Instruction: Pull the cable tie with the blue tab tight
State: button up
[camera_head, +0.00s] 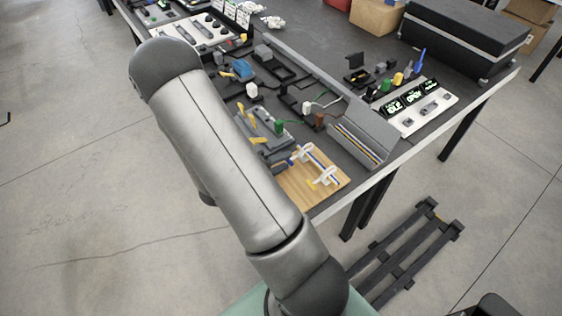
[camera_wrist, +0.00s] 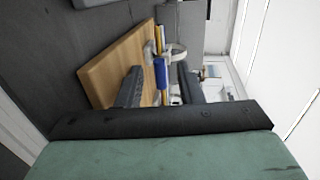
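A light wooden board (camera_head: 296,196) lies at the table's near edge, with a cable bundle and white cable ties (camera_head: 303,153) on it. One tie has a yellow tab (camera_head: 328,181). The board (camera_wrist: 103,71) also shows in the wrist view. There the blue tab (camera_wrist: 161,73) stands between the two dark fingers of my gripper (camera_wrist: 157,69), with a visible gap on each side. A white tie loop (camera_wrist: 176,52) shows just beyond the tab, beside the cables. My gripper is open. In the head view my arm hides most of it.
A grey sloped panel (camera_head: 362,135) with cables stands right behind the board. A control panel with green displays (camera_head: 412,105) and a black case (camera_head: 465,35) are further right. Several small parts crowd the table behind the board.

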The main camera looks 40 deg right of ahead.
grip_shut()
jog(key=shift+f+p+v, duration=0.2)
jog(key=shift+p+v, duration=0.1)
jog(key=shift+v, duration=0.65)
jog(key=shift+f+p+v, duration=0.15)
jog(key=shift+p+v, duration=0.15)
jog(key=shift+v, duration=0.7)
jog(key=shift+a, duration=0.25)
grip_release()
jog(key=shift+a, duration=0.1)
